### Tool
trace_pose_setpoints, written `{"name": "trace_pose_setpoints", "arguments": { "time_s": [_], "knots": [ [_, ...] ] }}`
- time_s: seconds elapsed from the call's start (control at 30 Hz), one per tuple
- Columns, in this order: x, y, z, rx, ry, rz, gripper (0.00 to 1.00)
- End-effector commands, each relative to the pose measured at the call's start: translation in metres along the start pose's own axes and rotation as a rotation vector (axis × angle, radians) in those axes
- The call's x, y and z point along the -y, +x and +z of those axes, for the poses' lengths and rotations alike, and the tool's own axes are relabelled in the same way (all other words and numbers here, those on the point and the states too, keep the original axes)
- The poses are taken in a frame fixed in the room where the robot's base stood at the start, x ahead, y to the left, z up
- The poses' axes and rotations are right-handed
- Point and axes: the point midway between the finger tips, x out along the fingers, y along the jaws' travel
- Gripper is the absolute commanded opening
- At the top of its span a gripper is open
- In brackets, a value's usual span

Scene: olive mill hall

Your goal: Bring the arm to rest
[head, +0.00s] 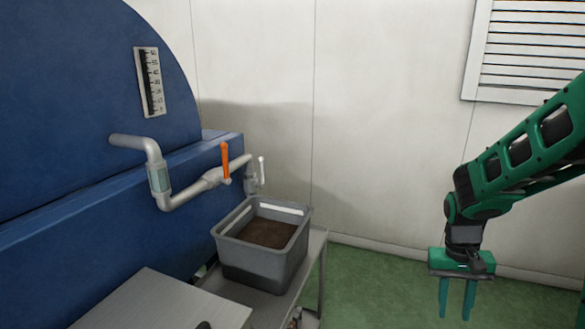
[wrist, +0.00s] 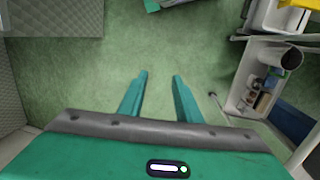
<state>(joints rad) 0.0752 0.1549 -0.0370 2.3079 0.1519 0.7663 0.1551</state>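My gripper (head: 457,299) hangs at the right side of the head view, fingers pointing down over the green floor. In the wrist view the two green fingers (wrist: 158,92) stand apart with only bare floor between them, so it is open and empty. My green arm comes in from the right edge of the head view. The gripper touches nothing and is well to the right of the grey bin.
A blue tank (head: 70,110) carries a pipe with an orange-handled valve (head: 225,163). A grey bin (head: 264,272) with brown contents stands on a metal stand below it. A louvred vent (head: 528,45) is on the wall. A shelf unit (wrist: 243,88) shows in the wrist view.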

Motion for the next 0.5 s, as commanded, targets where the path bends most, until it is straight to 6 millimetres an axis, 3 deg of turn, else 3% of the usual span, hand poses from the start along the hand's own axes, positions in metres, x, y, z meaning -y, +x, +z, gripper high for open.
{"name": "trace_pose_setpoints", "arguments": {
  "time_s": [0.2,0.5],
  "knots": [
    [-0.048,-0.04,0.046,-0.021,0.064,-0.025,0.31],
    [-0.094,-0.069,0.122,-0.038,0.141,-0.084,0.31]
  ]
}}
